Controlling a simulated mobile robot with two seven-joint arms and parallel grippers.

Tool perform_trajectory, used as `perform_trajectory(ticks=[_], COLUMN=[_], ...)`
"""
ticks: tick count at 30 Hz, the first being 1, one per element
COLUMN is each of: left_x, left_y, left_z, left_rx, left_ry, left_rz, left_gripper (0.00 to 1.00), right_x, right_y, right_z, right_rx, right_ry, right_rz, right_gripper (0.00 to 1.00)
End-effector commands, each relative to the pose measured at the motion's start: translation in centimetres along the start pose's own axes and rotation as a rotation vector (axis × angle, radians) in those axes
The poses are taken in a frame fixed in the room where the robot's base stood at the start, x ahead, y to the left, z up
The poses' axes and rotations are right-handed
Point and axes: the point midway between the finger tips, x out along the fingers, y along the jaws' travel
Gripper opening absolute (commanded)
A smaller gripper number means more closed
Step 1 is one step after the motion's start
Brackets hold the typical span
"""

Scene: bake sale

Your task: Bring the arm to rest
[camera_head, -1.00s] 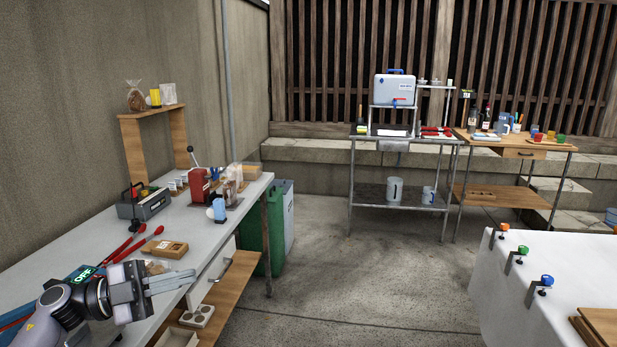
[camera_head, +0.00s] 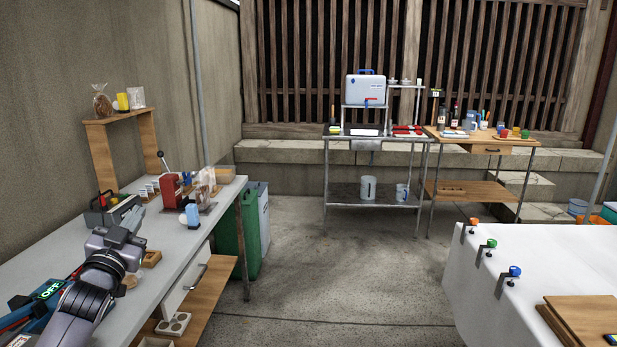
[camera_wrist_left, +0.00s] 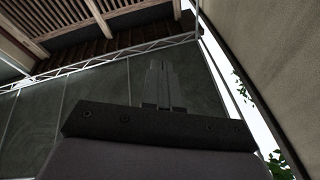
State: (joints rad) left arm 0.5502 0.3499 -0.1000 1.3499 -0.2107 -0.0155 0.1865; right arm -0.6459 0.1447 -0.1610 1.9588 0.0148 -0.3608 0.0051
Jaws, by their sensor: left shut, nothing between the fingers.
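My left arm comes in from the lower left in the head view, over the grey table (camera_head: 180,262). Its left gripper (camera_head: 128,222) is raised above the table and largely seen from behind. In the left wrist view the two fingers of the left gripper (camera_wrist_left: 157,66) are together with nothing between them. They point up toward the roof and the wall. My right gripper is not in view.
A wooden shelf (camera_head: 110,122) stands behind. A white-covered table (camera_head: 560,260) is at right. The floor between is clear.

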Motion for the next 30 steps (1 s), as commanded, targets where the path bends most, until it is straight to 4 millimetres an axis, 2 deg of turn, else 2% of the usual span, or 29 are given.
perform_trajectory(ticks=[3,7,8,9,14,17,21,26,30], left_x=[-0.3,-1.0,-1.6,-3.0,-8.0,-11.8,-18.2,-25.9,-32.7], left_y=[-0.2,0.3,0.9,2.3,6.6,9.4,13.3,17.1,19.7], left_z=[3.1,6.2,7.0,8.2,11.5,13.5,15.8,17.4,17.7], left_rx=[-0.020,-0.039,-0.042,-0.045,-0.065,-0.084,-0.120,-0.169,-0.217], left_ry=[-0.164,-0.331,-0.361,-0.374,-0.432,-0.477,-0.547,-0.633,-0.710], left_rz=[-0.013,0.008,0.021,0.041,0.106,0.149,0.212,0.275,0.320], left_gripper=[0.00,0.00,0.00,0.00,0.00,0.00,0.00,0.00,0.00], right_x=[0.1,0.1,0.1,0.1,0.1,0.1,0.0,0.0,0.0], right_y=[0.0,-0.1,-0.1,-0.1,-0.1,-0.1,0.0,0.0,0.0], right_z=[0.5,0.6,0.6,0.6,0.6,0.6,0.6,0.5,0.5], right_rx=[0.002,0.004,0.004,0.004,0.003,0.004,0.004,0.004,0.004], right_ry=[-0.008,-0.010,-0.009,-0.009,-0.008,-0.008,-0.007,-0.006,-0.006], right_rz=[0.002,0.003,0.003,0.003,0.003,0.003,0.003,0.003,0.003], right_gripper=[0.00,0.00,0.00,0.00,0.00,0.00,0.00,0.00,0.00])
